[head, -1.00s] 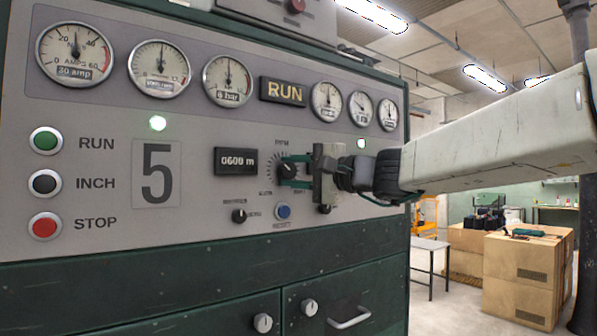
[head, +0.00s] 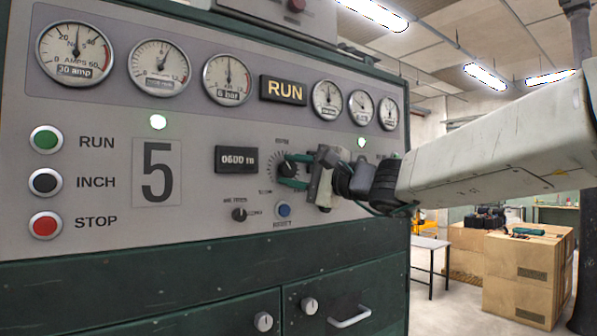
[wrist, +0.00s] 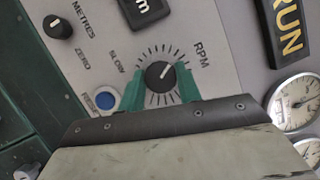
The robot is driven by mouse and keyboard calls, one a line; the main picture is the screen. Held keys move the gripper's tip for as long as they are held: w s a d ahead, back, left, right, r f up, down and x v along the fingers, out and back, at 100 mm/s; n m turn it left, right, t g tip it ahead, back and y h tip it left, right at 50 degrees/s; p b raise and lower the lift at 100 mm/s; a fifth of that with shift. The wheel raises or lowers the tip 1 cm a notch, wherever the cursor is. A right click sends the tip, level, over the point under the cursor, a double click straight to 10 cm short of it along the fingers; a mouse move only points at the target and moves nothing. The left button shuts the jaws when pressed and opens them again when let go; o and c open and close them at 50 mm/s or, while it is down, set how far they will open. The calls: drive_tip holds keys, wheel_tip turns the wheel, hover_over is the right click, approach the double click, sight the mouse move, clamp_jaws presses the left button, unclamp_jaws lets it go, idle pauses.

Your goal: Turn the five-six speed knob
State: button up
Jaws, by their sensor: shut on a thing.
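The speed knob (head: 286,169) is a round black knob with a white pointer line, set in a ring of tick marks on the grey panel of machine 5. It also shows in the wrist view (wrist: 160,74), with "RPM" and "SLOW" printed around the dial. My gripper (head: 291,171) has two green fingers and is shut on the knob, one finger on each side. The fingers also show in the wrist view (wrist: 161,82). The gripper is tilted in the head view. Part of the knob's rim is hidden by the fingers.
A smaller black METRES/ZERO knob (head: 239,214) and a blue RESET button (head: 284,210) sit below the dial. A counter display (head: 236,159) is to its left. Red STOP (head: 45,225) is farther left. Gauges line the top, and a lit RUN sign (head: 284,90) is among them.

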drive_tip(key=o, duration=1)
drive_tip(key=shift+r, duration=0.1)
drive_tip(key=shift+c, duration=0.2)
drive_tip(key=shift+s+d, duration=0.15)
drive_tip(key=shift+d, duration=0.2)
drive_tip(key=v, duration=0.7)
